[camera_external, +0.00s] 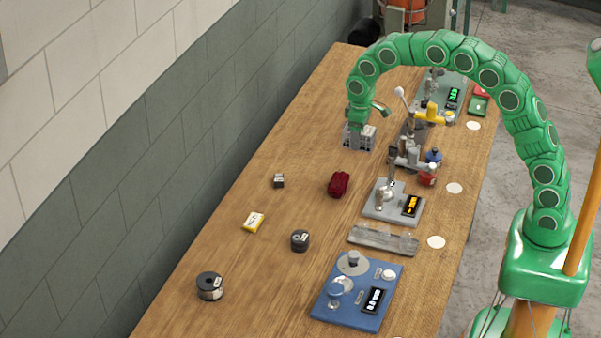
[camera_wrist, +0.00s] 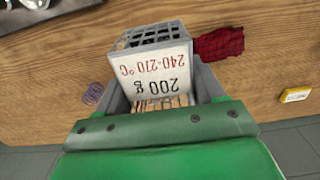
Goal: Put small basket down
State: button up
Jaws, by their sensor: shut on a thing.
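In the wrist view the small basket (camera_wrist: 150,38) shows a pale label reading "200 g" and "240-270 °C". My gripper (camera_external: 358,128) comes down on it from above and is shut on it. In the wrist view the grey jaws of my gripper (camera_wrist: 165,92) sit at the label's sides. The basket looks upright and close to the tabletop. I cannot tell whether its underside touches the wood.
Devices stand along the right, including a blue one (camera_external: 357,292) and a grey one (camera_external: 393,203). Bare wood lies left of the cloth.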

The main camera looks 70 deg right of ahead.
jog(key=s+a+r, duration=0.1)
jog(key=s+a, duration=0.4)
jog(key=a, duration=0.6)
jog(key=s+a+r, duration=0.1)
jog(key=s+a, duration=0.4)
jog(key=a, duration=0.5)
jog(key=w+a+f, duration=0.1)
jog(key=w+f, duration=0.1)
jog(key=w, duration=0.1)
jog(key=w+f, duration=0.3)
jog(key=w, duration=0.1)
jog(key=w+a+f, duration=0.1)
jog(key=w+f, duration=0.2)
jog(key=w, duration=0.1)
jog(key=shift+w+a, duration=0.25)
jog(key=shift+a, duration=0.1)
jog(key=shift+w+a+f, duration=0.15)
jog(key=shift+w+f, duration=0.5)
jog(key=shift+w, duration=0.05)
notch_tip(320, 180, down, 3)
jog(key=shift+f, duration=0.2)
